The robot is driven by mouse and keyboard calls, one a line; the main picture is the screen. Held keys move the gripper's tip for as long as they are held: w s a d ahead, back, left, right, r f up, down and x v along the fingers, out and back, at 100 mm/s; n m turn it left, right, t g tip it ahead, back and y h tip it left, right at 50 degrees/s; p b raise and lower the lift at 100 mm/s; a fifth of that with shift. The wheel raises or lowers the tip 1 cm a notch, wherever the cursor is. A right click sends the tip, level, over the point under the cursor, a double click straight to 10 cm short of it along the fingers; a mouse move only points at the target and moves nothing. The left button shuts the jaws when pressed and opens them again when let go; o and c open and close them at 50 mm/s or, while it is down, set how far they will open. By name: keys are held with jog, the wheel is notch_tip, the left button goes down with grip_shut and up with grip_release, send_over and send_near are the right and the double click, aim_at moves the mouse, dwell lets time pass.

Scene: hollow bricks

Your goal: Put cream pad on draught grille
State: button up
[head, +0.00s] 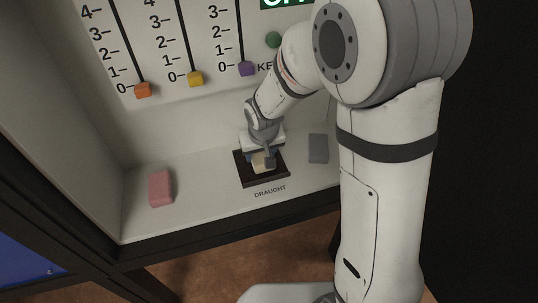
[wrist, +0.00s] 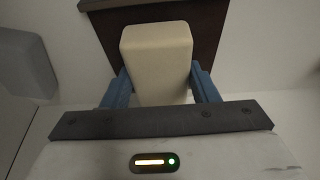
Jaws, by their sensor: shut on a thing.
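The cream pad (wrist: 157,60) is a small rounded block between the blue fingers of my gripper (wrist: 160,88) in the wrist view. In the head view the cream pad (head: 261,165) shows just under my gripper (head: 263,158), which is shut on it. The draught grille (head: 246,176) is a dark square plate above the label DRAUGHT. The cream pad is over the dark plate, which also shows behind it in the wrist view (wrist: 207,35). I cannot tell whether the pad touches it.
A pink block (head: 160,188) lies on the pale shelf to the left. A grey block (head: 318,148) lies close to the right of the grille. The back panel has orange (head: 143,90), yellow (head: 195,79) and purple (head: 246,69) sliders. The shelf between pink block and grille is clear.

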jog(key=shift+f, duration=0.65)
jog(key=shift+r, duration=0.1)
jog(key=shift+f+b, duration=0.3)
jog(key=o, duration=1)
jog(key=shift+r, duration=0.1)
